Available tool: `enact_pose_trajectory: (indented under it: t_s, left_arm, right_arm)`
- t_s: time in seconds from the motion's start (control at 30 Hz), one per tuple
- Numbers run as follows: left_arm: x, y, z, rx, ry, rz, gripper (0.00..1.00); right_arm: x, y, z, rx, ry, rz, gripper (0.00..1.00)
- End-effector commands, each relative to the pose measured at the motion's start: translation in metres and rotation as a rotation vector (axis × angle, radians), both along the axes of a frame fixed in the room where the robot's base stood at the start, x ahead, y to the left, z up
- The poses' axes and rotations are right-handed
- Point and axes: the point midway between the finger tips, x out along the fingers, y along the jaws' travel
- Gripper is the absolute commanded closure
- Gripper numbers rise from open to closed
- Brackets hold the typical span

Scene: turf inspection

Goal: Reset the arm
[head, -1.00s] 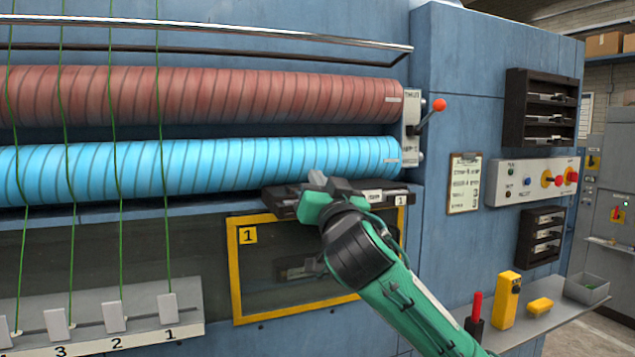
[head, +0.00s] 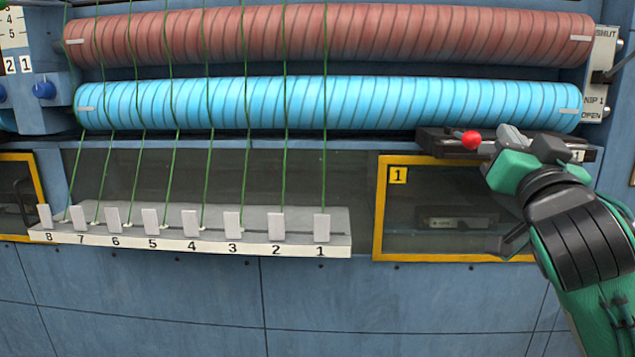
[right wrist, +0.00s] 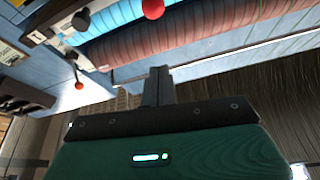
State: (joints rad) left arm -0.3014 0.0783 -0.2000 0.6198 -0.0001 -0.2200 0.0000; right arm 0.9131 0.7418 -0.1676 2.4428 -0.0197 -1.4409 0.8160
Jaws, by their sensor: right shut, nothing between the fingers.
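My right arm comes in from the right in the head view. Its green and black gripper (head: 505,137) is shut and empty, in front of the dark bar (head: 432,141) above the yellow-framed window 1 (head: 378,215). A red ball knob (head: 471,140) shows just left of the fingertips; I cannot tell whether they touch. In the right wrist view the shut fingers (right wrist: 158,85) point up the picture with nothing between them, and a red ball (right wrist: 153,8) shows apart beyond them. My left gripper is not in view.
A blue roller (head: 330,103) and a red roller (head: 330,35) run across the machine above the bar. Green strands hang to a ledge (head: 200,240) with numbered tabs. An orange-red lever ball (right wrist: 79,85) shows at left in the right wrist view. The lower panels are clear.

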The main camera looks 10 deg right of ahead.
Motion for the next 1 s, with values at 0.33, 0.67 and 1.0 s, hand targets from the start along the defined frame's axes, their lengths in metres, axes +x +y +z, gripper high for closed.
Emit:
enact_pose_trajectory:
  t_s: [0.33,0.67,1.0]
  left_arm:
    - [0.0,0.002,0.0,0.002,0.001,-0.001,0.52]
    - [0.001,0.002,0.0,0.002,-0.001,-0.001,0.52]
    - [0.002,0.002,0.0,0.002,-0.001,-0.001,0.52]
  right_arm:
    - [0.043,0.022,-0.132,-0.04,0.311,0.037,1.0]
    - [0.04,0.05,-0.304,-0.092,0.699,0.104,1.0]
    - [-0.025,0.08,-0.465,-0.125,1.085,0.205,1.0]
